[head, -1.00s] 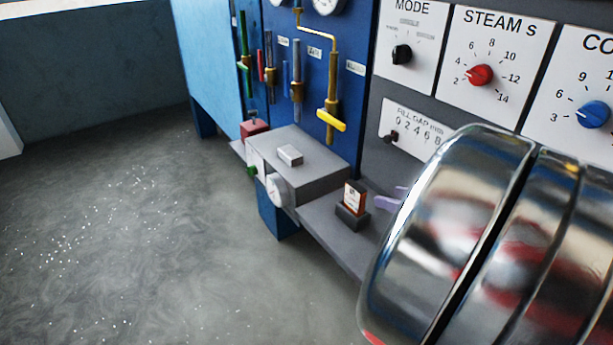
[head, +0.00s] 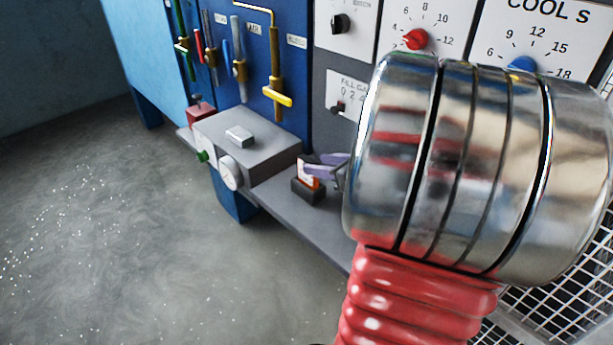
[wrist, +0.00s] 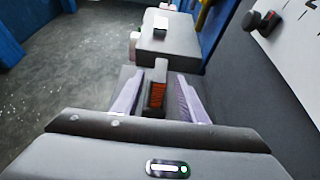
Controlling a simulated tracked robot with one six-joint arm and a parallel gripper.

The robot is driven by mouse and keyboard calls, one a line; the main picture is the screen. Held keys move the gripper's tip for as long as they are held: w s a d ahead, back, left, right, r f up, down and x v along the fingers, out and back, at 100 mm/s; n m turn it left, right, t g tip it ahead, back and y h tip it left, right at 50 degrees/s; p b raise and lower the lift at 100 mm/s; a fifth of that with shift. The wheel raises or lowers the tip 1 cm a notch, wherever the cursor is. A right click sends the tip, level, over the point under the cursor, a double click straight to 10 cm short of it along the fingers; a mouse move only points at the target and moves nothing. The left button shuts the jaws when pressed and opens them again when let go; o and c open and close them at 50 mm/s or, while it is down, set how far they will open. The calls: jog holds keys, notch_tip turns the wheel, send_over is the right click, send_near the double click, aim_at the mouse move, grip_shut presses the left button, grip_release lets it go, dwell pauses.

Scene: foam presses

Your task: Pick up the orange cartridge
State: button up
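The orange cartridge (head: 315,183), with a pale upper part, stands upright in a small dark holder (head: 307,195) on the grey shelf. In the wrist view the cartridge (wrist: 157,95) shows between the two lavender fingers of my gripper (wrist: 155,76). Gaps show on both sides of it, so the fingers stand open. In the head view the fingers of my gripper (head: 314,165) are at the upper part of the cartridge and partly cover it. Whether a finger touches it cannot be told.
A grey box (head: 248,147) with a dial and a green knob stands just left of the holder. A blue panel with pipes and a yellow-handled valve (head: 277,96) rises behind. The control panel (head: 345,85) is close on the right. Open floor lies at the left front.

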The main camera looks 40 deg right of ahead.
aim_at(312, 162)
jog(key=shift+x, duration=2.6)
jog(key=shift+r, duration=0.2)
jog(key=shift+c, duration=0.4)
grip_shut()
